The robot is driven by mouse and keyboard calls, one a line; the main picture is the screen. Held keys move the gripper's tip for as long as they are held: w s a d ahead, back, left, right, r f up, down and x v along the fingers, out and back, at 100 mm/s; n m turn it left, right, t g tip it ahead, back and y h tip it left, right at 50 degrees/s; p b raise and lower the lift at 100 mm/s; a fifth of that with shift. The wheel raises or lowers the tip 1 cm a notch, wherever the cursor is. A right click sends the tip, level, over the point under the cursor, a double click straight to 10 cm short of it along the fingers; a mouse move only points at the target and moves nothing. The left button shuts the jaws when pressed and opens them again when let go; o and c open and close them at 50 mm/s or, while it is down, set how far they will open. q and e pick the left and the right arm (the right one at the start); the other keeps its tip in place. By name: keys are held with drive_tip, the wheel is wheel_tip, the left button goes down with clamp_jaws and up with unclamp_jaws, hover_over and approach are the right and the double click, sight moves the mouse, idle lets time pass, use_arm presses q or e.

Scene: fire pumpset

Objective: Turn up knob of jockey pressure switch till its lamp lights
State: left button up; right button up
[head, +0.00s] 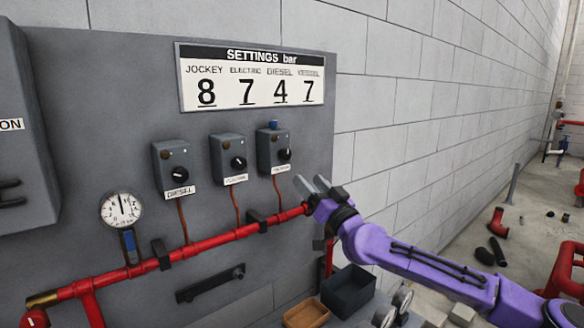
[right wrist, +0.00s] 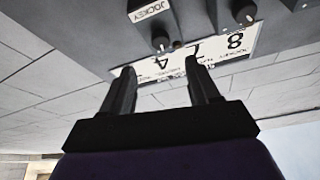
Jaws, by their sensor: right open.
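The jockey pressure switch is the rightmost grey box (head: 274,150) on the panel in the head view. Its label (right wrist: 150,9) reads JOCKEY, upside down, in the right wrist view. Its black knob (head: 285,155) is on the front face and also shows in the right wrist view (right wrist: 160,42). Its small lamp (head: 269,139) looks dark. My right gripper (head: 312,184) is open and empty, below and right of the switch, apart from the knob. In the right wrist view its fingers (right wrist: 160,68) point toward the knob. My left gripper is not in view.
Two similar switch boxes (head: 228,157) (head: 173,167) stand to the left. A settings sign (head: 250,77) above gives JOCKEY 8. A red pipe (head: 205,242) with a gauge (head: 121,209) runs below. Dark and brown bins (head: 306,313) stand low down. The wall to the right is clear.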

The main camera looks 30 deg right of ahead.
sight(288, 156)
drive_tip(key=w+r+n+y+p, duration=0.1)
drive_tip(key=w+p, duration=0.1)
drive_tip(key=w, duration=0.1)
drive_tip(key=w+r+n+y+p, duration=0.1)
drive_tip(key=w+r+n+p, duration=0.1)
drive_tip(key=w+p, duration=0.1)
drive_tip(key=w+r+n+y+p, duration=0.1)
drive_tip(key=w+n+p, duration=0.1)
drive_tip(key=w, duration=0.2)
drive_tip(key=shift+w+d+r+y, duration=0.15)
drive_tip(key=shift+w+r+y, duration=0.05)
drive_tip(key=shift+r+y, duration=0.1)
